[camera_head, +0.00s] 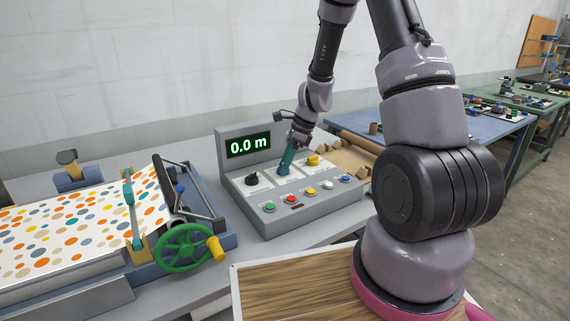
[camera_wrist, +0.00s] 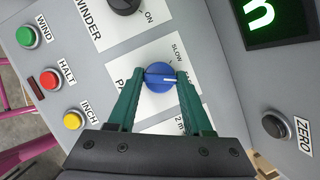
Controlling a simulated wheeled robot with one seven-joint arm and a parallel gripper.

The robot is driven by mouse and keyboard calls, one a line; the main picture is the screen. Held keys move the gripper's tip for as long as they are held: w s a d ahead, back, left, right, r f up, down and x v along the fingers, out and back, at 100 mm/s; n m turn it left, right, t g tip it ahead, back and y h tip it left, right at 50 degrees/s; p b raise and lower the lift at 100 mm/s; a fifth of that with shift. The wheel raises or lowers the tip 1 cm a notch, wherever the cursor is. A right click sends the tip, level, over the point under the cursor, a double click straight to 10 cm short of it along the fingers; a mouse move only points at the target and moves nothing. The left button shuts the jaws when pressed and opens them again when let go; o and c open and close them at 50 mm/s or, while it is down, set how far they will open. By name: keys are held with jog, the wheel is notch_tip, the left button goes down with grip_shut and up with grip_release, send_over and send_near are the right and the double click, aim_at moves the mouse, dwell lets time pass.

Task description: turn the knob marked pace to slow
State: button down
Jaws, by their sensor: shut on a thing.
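The pace knob (camera_wrist: 159,77) is a blue round dial with a white pointer line, on a white plate on the grey control panel (camera_wrist: 215,75). In the wrist view its pointer faces right, and the word SLOW (camera_wrist: 177,53) stands above and to the right of it. The label beginning PA is partly hidden by a finger. My gripper (camera_wrist: 161,75) has its green fingers shut on the knob, one on each side. In the head view my gripper (camera_head: 287,162) reaches down to the panel's middle dial and largely hides the knob.
A black winder knob (camera_head: 252,179) and a yellow knob (camera_head: 313,160) flank the pace knob. Several coloured buttons (camera_head: 291,199) line the panel's front. The display (camera_head: 248,146) reads 0.0 m. A press with a green handwheel (camera_head: 187,247) stands left.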

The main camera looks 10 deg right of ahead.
jog(key=n+g, duration=0.1)
jog(key=n, duration=0.1)
jog(key=n+g, duration=0.1)
jog(key=n, duration=0.2)
jog(key=shift+w+n, duration=0.2)
jog(key=shift+n, duration=0.1)
jog(key=n+g, duration=0.1)
jog(key=n, duration=0.2)
jog(key=n+g+h, duration=0.1)
jog(key=n, duration=0.1)
jog(key=shift+w+a+n, duration=0.1)
jog(key=shift+n, duration=0.3)
jog(key=shift+n+h, duration=0.3)
jog(key=shift+c, duration=1.6)
grip_release()
jog(key=v, duration=1)
jog(key=shift+w+d+r, duration=0.2)
jog(key=shift+r, duration=0.15)
